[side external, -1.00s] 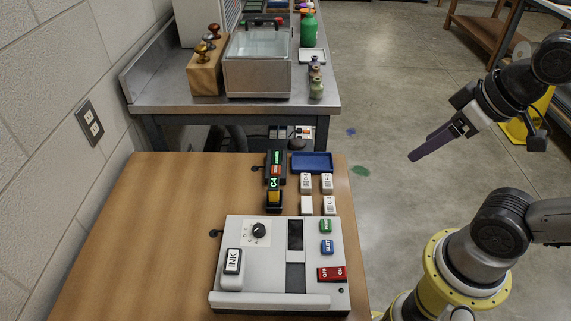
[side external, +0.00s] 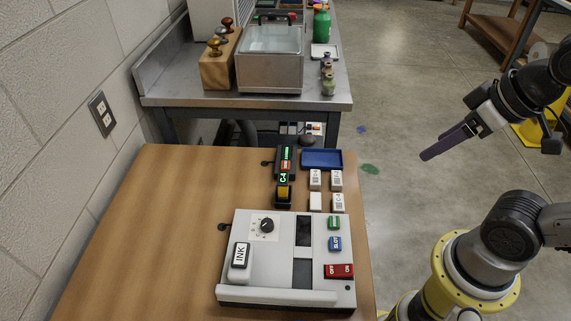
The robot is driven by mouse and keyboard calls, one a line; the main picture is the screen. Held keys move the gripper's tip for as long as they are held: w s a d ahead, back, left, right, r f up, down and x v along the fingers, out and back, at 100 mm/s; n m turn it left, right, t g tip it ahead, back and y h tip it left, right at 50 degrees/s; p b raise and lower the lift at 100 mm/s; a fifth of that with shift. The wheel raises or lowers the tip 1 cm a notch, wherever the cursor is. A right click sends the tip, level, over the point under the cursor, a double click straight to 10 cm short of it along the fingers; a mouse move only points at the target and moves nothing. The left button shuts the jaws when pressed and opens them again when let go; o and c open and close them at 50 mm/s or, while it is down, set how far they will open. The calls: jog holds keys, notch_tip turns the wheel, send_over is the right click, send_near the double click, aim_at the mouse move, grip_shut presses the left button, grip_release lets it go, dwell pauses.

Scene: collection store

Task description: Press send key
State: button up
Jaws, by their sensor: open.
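A grey-white console (side external: 270,275) lies on the wooden table. It carries a green key (side external: 334,222), a blue key (side external: 335,244), a red OFF/ON rocker (side external: 339,271), a black dial (side external: 267,225) and a white INK part (side external: 240,257). The green key's lettering is too small to read surely. Behind it, a slim dark unit (side external: 286,165) shows lit green characters and has a yellow-orange key (side external: 283,192). I cannot tell which key is the send key. My gripper (side external: 430,154) is open and empty, in the air right of the table, apart from every key.
Several small white labelled blocks (side external: 337,180) and a blue tray (side external: 322,158) sit at the table's back right. A steel bench (side external: 190,90) with a clear-topped box (side external: 271,60) and bottles stands behind. A wall borders the left. The table's left part is clear.

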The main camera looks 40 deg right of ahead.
grip_shut()
dwell(1.7)
